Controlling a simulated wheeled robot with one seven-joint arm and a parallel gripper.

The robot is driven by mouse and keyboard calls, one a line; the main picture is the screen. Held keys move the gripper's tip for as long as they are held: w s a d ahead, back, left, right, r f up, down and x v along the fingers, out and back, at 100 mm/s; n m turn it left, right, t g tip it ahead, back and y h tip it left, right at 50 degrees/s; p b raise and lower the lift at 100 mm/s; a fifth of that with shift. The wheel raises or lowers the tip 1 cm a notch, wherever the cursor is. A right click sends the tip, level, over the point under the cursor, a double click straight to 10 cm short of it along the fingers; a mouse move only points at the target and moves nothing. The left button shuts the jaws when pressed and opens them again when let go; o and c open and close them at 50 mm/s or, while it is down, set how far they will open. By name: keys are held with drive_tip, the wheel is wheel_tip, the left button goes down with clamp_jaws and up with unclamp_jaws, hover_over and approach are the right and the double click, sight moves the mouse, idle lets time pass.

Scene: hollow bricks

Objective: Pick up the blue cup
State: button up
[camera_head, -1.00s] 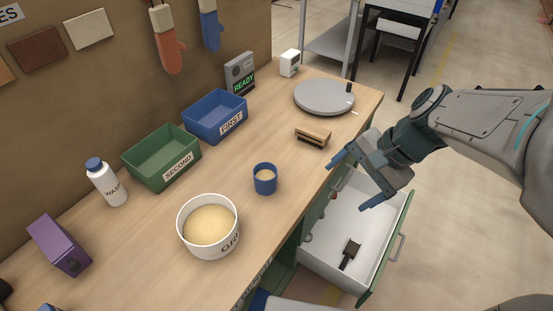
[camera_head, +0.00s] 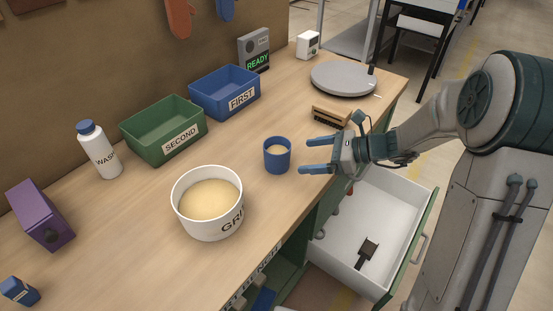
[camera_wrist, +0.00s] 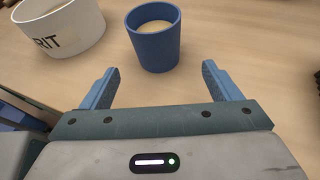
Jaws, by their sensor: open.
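The blue cup (camera_head: 277,158) stands upright on the wooden workbench, with something tan inside it. It also shows in the wrist view (camera_wrist: 155,44), just beyond my fingertips and roughly between them. My gripper (camera_head: 311,156) is to the right of the cup, close to bench height, with its two blue fingers pointing left at it. In the wrist view my gripper (camera_wrist: 162,76) is open and empty, and the cup is in front of the gap. A small space seems to separate the fingers from the cup.
A white tub (camera_head: 207,203) of tan material stands left of the cup. A brush (camera_head: 331,114) and a grey round plate (camera_head: 343,79) lie behind my gripper. Green (camera_head: 163,145) and blue (camera_head: 225,104) bins stand along the wall. An open drawer (camera_head: 365,235) juts out below my arm.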

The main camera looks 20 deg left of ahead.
sight(289, 158)
drive_tip(key=x, duration=0.3)
drive_tip(key=shift+a+f, duration=0.2)
drive_tip(key=shift+a, duration=0.15)
drive_tip(key=shift+s+r+x, duration=0.1)
drive_tip(key=shift+x, duration=1.25)
drive_tip(key=shift+s+r+x, duration=0.1)
drive_tip(key=shift+r+x, duration=0.05)
drive_tip(key=shift+x, duration=1.2)
drive_tip(key=shift+a, duration=0.1)
drive_tip(key=shift+c, duration=0.3)
drive_tip(key=c, duration=1.2)
drive_tip(key=shift+o, duration=0.2)
drive_tip(key=shift+r, duration=0.1)
